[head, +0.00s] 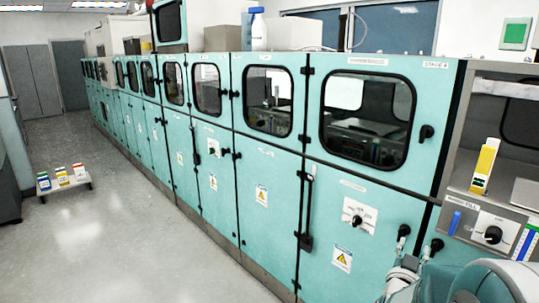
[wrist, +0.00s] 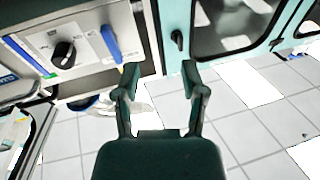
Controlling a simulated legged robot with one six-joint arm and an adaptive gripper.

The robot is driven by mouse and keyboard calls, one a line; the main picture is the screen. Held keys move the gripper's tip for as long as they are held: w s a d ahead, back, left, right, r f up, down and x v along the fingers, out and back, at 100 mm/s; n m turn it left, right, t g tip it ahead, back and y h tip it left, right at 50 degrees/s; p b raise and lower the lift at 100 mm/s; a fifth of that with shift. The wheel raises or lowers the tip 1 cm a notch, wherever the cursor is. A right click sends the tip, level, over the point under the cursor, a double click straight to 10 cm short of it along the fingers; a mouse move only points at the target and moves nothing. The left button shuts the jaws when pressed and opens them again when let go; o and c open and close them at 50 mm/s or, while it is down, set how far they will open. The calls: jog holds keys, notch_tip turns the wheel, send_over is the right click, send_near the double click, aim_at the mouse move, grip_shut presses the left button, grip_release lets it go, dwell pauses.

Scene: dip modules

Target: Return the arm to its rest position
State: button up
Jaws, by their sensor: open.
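My gripper (wrist: 160,75) is open in the wrist view, with its two dark green fingers spread and nothing between them. In the head view, parts of my arm show at the lower right, close to the machine front; I cannot make out the fingertips there. A yellow and white module (head: 484,167) stands upright on the ledge at the right, above and apart from my arm.
A panel with a black knob (head: 493,235) and blue levers is close to my arm; its knob (wrist: 64,54) shows in the wrist view. Teal cabinets (head: 350,215) line the right. A low stand (head: 66,187) with three small modules is on the left. The floor (head: 130,245) between is clear.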

jog(key=s+a+r+n+g+y, duration=0.1)
jog(key=s+a+n+g+y, duration=0.35)
jog(key=a+y, duration=0.8)
jog(key=s+a+n+g, duration=0.2)
jog(key=s+a, duration=0.1)
jog(key=s, duration=0.6)
jog(key=s+a+f+n+g, duration=0.1)
jog(key=s+a+g, duration=0.2)
jog(key=s, duration=0.7)
jog(key=shift+a+n+h, duration=0.35)
jog(key=shift+a, duration=0.35)
jog(key=shift+d+f+g, duration=0.1)
jog(key=shift+g, duration=0.15)
